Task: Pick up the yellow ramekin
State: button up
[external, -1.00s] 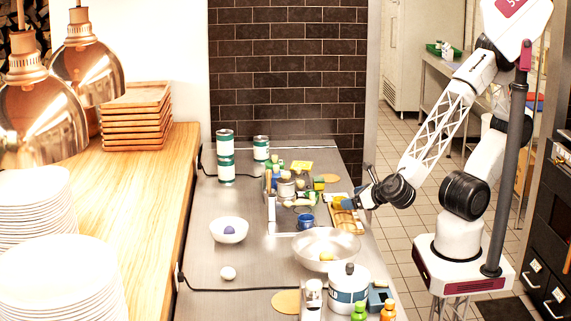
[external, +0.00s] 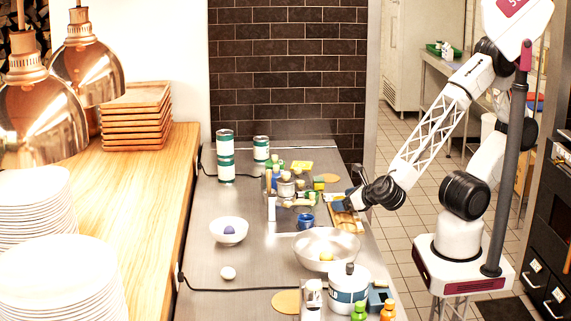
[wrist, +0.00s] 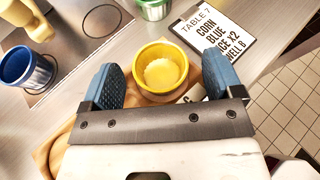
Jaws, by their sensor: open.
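The yellow ramekin (wrist: 160,82) sits upright in the wrist view, with its round opening facing the camera and a paler yellow inside. My gripper (wrist: 160,66) is open, with one blue finger pad on each side of the ramekin. Gaps show between the pads and its rim, so it is not gripped. In the external view my gripper (external: 352,201) is low over the right edge of the counter, by a wooden board (external: 346,222). The ramekin is hard to make out there behind the gripper.
A blue cup (wrist: 28,68) stands left of the ramekin, and a green-rimmed container (wrist: 153,8) is beyond it. A printed order card (wrist: 215,38) lies to the right. A metal bowl (external: 326,248) and a white pot (external: 348,288) stand nearer the external camera.

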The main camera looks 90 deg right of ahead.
jog(key=shift+c, duration=0.2)
jog(key=c, duration=1)
jog(key=shift+r, duration=0.15)
jog(key=shift+r, duration=1.7)
jog(key=s+d+r, duration=0.1)
jog(key=s, duration=1.5)
jog(key=shift+r, duration=0.15)
